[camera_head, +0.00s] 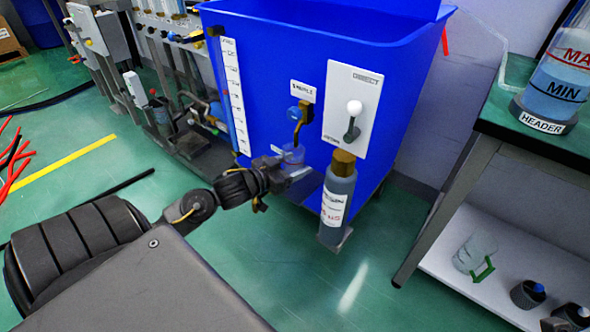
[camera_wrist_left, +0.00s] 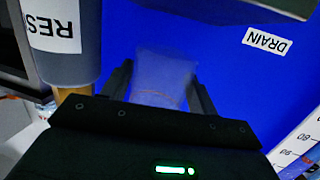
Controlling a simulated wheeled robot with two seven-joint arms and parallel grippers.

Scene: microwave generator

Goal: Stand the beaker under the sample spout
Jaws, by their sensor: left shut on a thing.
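The clear beaker (camera_head: 292,155) shows faintly against the blue tank, just below the sample spout (camera_head: 299,122) in the head view. The spout has a blue knob and a brass outlet under a small white label. My left gripper (camera_head: 283,172) is shut on the beaker. In the left wrist view the beaker (camera_wrist_left: 163,75) sits between the two dark fingers of my left gripper (camera_wrist_left: 162,92). The gripper hides part of the beaker, and I cannot tell whether its base rests on anything. My right gripper is out of view.
The blue tank (camera_head: 270,60) stands behind. A grey bottle (camera_head: 338,200) with a brass neck hangs right of the gripper, below a white lever panel (camera_head: 352,85). A bench (camera_head: 500,115) stands at right, with a green-handled jug (camera_head: 475,255) on its lower shelf.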

